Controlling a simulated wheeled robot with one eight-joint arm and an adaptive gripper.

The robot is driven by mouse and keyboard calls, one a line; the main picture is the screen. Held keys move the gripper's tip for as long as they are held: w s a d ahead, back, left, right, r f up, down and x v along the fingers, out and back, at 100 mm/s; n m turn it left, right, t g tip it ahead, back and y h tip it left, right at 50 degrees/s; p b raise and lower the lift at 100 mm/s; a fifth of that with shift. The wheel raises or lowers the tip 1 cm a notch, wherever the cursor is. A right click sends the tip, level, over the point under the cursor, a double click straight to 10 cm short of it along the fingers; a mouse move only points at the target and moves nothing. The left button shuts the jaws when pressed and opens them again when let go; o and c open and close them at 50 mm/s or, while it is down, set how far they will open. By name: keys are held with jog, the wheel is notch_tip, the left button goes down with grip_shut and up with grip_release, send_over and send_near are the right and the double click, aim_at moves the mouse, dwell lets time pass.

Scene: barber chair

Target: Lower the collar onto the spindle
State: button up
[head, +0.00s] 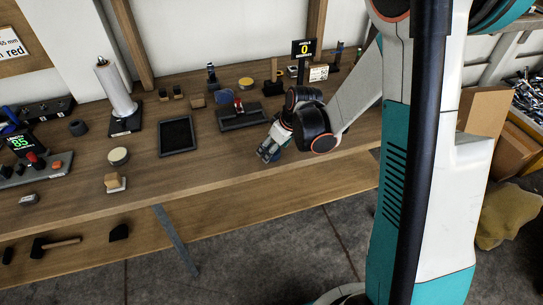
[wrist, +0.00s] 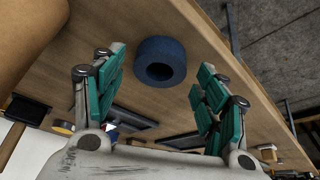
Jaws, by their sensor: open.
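A thick blue ring (wrist: 160,62), which looks like the collar, lies on the wooden bench. In the wrist view it sits between and beyond my gripper's green-padded fingers, with space on both sides. My gripper (head: 268,151) is open and empty, low over the front of the bench in the head view; it also shows in the wrist view (wrist: 160,80). In the head view the gripper mostly hides the ring. A white upright post (head: 115,90) on a dark base plate stands at the back left, far from my gripper; I cannot tell whether it is the spindle.
A dark tray (head: 177,136) lies left of my gripper. A dark fixture with a red part (head: 239,114) is close behind it. The bench's front edge is close to my gripper.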

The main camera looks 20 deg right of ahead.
jog(key=shift+w+f, duration=0.2)
jog(key=shift+f, duration=0.35)
jog(key=c, duration=1.1)
jog(key=shift+r, duration=0.2)
jog(key=shift+c, duration=0.2)
